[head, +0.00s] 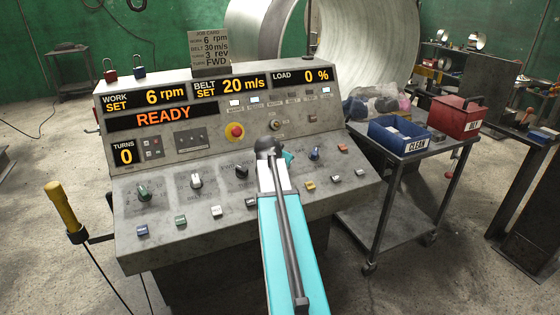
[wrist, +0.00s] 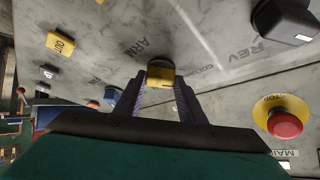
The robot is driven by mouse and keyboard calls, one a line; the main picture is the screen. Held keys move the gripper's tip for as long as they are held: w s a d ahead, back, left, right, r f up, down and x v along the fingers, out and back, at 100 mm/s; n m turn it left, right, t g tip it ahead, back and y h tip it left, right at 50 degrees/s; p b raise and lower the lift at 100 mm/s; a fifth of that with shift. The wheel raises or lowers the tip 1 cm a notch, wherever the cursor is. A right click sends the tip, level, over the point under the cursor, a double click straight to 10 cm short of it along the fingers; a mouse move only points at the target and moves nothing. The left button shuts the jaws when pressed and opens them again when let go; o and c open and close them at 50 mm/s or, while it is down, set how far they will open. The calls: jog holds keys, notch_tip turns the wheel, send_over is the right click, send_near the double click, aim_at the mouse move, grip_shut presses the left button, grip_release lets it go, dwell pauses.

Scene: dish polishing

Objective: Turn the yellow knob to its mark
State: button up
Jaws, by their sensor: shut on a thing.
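The yellow knob (wrist: 160,74) sits on the grey slanted panel in the wrist view, between the two fingertips of my gripper (wrist: 161,86). My gripper is shut on it. The fingers partly cover the knob, and its pointer and mark cannot be made out. Faint lettering such as ARM and COLUMN is printed on the panel near it. In the head view my arm and gripper (head: 270,150) reach over the middle of the console (head: 140,205) and hide the knob.
Around it are a black knob (head: 241,171), a white knob (head: 196,181), a green knob (head: 144,191), a blue knob (head: 315,153), a yellow button (head: 310,185) and a red stop button (head: 235,131). A cart with a blue CLEAN bin (head: 398,135) stands right.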

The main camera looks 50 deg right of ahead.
jog(key=shift+s+a+f, duration=0.1)
jog(key=shift+f, duration=0.1)
jog(key=o, duration=1)
jog(key=shift+r, duration=0.1)
jog(key=shift+o, duration=0.2)
jog(key=shift+r, duration=0.1)
jog(key=b+v, duration=0.1)
jog(key=v, duration=1.2)
jog(key=shift+s+a, duration=0.2)
jog(key=shift+r, duration=0.1)
